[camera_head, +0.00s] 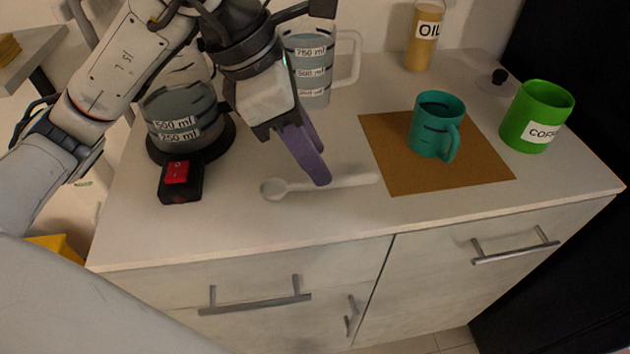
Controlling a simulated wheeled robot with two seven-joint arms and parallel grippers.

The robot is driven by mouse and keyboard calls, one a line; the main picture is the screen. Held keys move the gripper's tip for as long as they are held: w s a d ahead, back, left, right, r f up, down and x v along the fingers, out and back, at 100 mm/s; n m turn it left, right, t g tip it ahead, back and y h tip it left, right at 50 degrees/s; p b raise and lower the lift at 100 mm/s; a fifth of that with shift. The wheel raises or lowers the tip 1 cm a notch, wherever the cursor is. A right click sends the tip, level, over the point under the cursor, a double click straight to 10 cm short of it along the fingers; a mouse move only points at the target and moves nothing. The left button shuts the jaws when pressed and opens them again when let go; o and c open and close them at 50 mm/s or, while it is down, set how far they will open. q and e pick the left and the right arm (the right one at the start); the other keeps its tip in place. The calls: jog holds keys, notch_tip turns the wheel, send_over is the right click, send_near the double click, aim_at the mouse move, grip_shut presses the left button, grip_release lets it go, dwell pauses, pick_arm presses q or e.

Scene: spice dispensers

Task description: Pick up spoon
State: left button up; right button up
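A white spoon (345,182) lies on the countertop near its front edge, with its bowl to the left and its handle to the right. My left gripper (318,178) reaches down from above, and its purple fingertips are at the middle of the spoon's handle, covering a small part of it. The fingers overlap in this view, so I cannot tell the gap between them or whether they touch the handle. My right gripper is not in view.
A kettle (185,115) stands left on a dark base with a red switch (177,172). A measuring jug (313,95) is behind the gripper. A teal mug (430,125) stands on a brown mat (400,180).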

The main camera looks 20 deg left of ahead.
pick_arm(q)
jog(key=x, duration=0.4)
jog(key=shift+w+f, duration=0.2)
jog(key=shift+f, duration=0.15)
grip_shut()
jog(key=shift+r, duration=0.1)
notch_tip(320, 180, up, 10)
jog(key=p, duration=0.1)
dwell(0.4)
